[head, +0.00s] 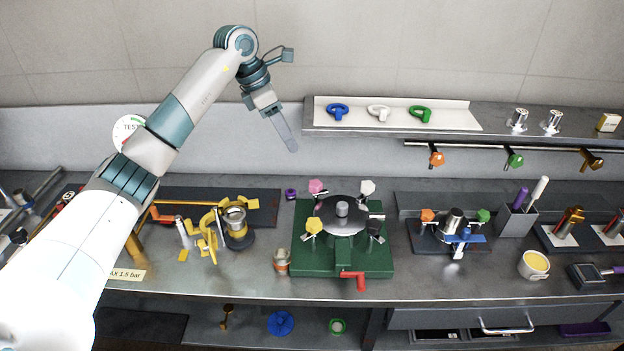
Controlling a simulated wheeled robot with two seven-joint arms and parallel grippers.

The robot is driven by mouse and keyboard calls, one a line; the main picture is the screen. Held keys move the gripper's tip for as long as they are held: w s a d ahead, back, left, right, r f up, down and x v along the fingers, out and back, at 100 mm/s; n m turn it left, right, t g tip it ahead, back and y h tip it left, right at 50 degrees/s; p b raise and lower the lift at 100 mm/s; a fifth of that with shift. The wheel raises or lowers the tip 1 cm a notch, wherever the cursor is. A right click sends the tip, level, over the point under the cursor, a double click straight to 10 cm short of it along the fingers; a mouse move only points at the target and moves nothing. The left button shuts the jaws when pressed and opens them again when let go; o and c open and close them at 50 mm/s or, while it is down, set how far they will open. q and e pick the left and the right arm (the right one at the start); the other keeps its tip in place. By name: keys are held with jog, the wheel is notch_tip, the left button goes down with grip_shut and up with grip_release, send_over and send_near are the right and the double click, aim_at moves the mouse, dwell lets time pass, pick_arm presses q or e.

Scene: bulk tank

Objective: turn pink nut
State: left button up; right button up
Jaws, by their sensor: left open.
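The pink nut (316,187) stands at the back left corner of a green base (302,262), beside a round dark metal lid (330,222). A white nut (367,187), a yellow nut (314,225) and a black nut (375,227) stand around the same lid. My left gripper (285,135) hangs above and a little left of the pink nut in the picture, apart from it. Its fingers point down and it is open, with nothing seen between them; from this side they overlap almost into one. My right gripper is not in view.
A red handle (359,279) sticks out at the base's front. A small purple ring (290,194) lies left of the pink nut. A shelf (470,122) with coloured rings overhangs the back right. Yellow clamp parts (208,238) stand left, and a smaller fixture (452,228) stands right.

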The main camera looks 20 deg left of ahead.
aim_at(315, 183)
pick_arm(q)
jog(key=shift+f, duration=0.15)
jog(key=p+x, duration=0.7)
jog(key=x, duration=0.8)
jog(key=shift+w+d+f, duration=0.1)
jog(key=shift+d+f, duration=0.1)
jog(key=shift+d, duration=0.05)
jog(key=shift+x, duration=0.85)
jog(key=c, duration=1.1)
